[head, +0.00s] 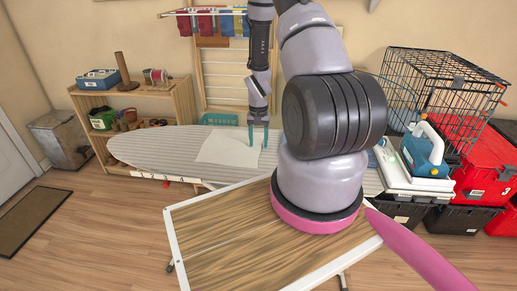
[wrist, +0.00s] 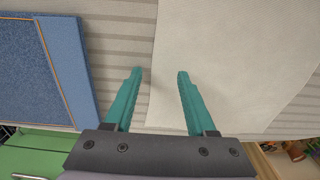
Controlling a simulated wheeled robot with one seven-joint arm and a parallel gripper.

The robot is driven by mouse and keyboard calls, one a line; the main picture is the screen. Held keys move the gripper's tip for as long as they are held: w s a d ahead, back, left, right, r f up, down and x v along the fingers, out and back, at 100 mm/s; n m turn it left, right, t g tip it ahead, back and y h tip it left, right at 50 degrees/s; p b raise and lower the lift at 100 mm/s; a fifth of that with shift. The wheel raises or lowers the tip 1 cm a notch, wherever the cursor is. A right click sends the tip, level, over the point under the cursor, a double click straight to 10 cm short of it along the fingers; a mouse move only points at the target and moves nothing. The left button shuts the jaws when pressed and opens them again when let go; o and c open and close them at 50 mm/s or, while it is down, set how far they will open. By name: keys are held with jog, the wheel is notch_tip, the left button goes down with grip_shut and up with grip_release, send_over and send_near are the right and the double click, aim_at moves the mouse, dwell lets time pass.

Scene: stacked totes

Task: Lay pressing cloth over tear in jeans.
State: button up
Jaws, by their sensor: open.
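A white pressing cloth (head: 228,150) lies flat on the striped ironing board (head: 140,152), left of my gripper (head: 258,146) in the head view. In the wrist view the cloth (wrist: 235,60) fills the right side. Blue jeans (wrist: 35,70) with orange stitching lie at the left, with a strip of bare board between them and the cloth. My gripper (wrist: 160,72) is open and empty. Its left fingertip is over the bare board, its right over the cloth's edge. I cannot tell whether they touch. No tear is visible; in the head view my arm hides part of the board.
A blue and white iron (head: 425,150) stands at the board's right end. Black and red totes (head: 480,185) and a wire crate (head: 440,80) are at the right. A wooden shelf (head: 150,100) and a drying rack (head: 212,12) with clothes are behind. The left floor is clear around a mat (head: 30,218).

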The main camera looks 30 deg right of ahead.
jog(key=shift+f, duration=0.35)
grip_shut()
jog(key=shift+s, duration=0.1)
jog(key=shift+r, duration=1.5)
